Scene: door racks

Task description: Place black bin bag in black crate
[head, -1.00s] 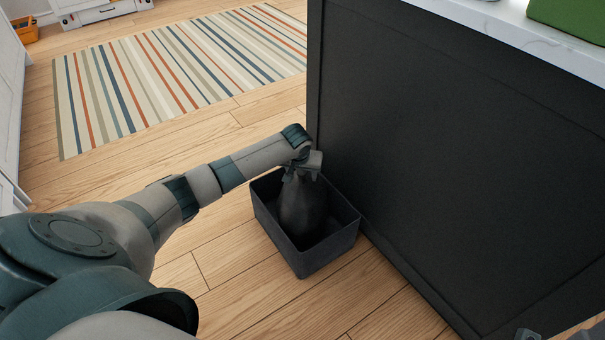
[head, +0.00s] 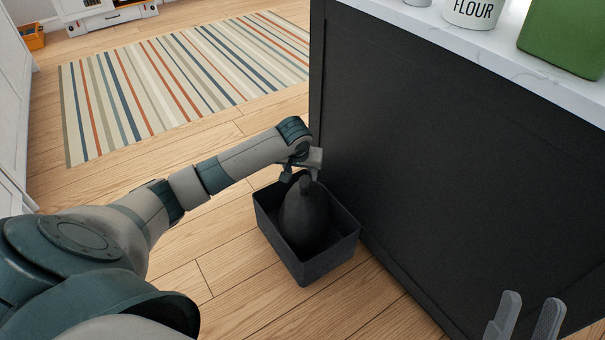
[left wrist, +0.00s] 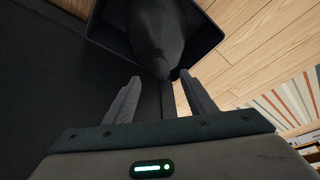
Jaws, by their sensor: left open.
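The black bin bag (head: 304,214) stands upright inside the black crate (head: 308,270), which sits on the wooden floor beside the dark cabinet. My left gripper (head: 302,175) is just above the knotted top of the bag, open. In the left wrist view my open left gripper (left wrist: 158,95) has its fingers apart, with the bag (left wrist: 157,35) just beyond the fingertips and the crate (left wrist: 205,48) around it. My right gripper (head: 525,318) shows at the lower right of the head view, its two fingers apart, with nothing between them.
The dark cabinet (head: 440,150) stands close along the crate's right side. Its white counter (head: 500,45) bears a flour canister (head: 472,12) and a green box (head: 565,38). A striped rug (head: 180,80) lies behind on the floor. The floor left of the crate is clear.

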